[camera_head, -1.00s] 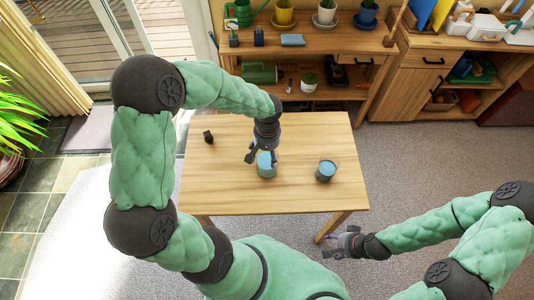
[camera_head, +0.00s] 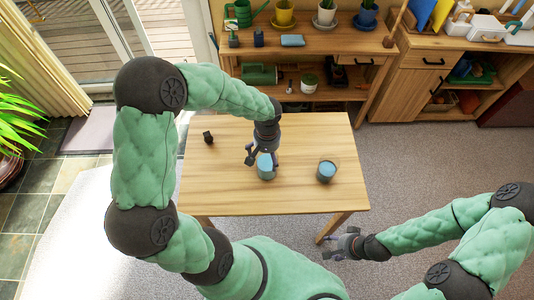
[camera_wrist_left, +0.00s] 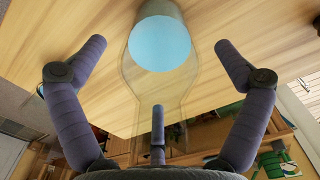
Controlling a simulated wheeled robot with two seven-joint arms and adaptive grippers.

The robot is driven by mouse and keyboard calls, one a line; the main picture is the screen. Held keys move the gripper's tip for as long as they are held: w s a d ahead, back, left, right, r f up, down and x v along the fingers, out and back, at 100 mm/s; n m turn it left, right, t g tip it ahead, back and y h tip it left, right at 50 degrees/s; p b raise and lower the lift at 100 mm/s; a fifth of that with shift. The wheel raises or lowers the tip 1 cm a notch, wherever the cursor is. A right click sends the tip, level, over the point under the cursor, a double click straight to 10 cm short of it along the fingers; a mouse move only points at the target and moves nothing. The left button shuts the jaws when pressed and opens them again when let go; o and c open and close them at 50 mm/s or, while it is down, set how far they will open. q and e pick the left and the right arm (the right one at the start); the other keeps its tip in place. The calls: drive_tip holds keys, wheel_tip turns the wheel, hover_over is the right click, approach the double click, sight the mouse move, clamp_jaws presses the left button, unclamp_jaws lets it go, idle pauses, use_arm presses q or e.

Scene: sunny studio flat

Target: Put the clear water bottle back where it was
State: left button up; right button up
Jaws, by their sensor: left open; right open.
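The clear water bottle (camera_head: 266,172) with blue water stands on the wooden table (camera_head: 225,190), below my left gripper (camera_head: 261,156). In the left wrist view the see-through bottle (camera_wrist_left: 160,45) runs from its blue water up between my left gripper's fingers (camera_wrist_left: 156,68). Those fingers are spread open, with visible gaps on both sides of the bottle. In the head view the gripper partly hides the bottle's upper part. My right gripper (camera_head: 341,243) is open and empty, in front of the table's right front leg.
A clear container with blue liquid (camera_head: 326,171) stands to the bottle's right. A small dark object (camera_head: 208,137) lies near the table's left back. A shelf (camera_head: 310,62) with pots stands behind. The table's right back and left front are clear.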

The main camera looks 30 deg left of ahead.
use_arm(q)
wheel_tip(320, 180, up, 11)
drive_tip(key=shift+p, duration=1.15)
drive_tip(key=shift+r, duration=0.65)
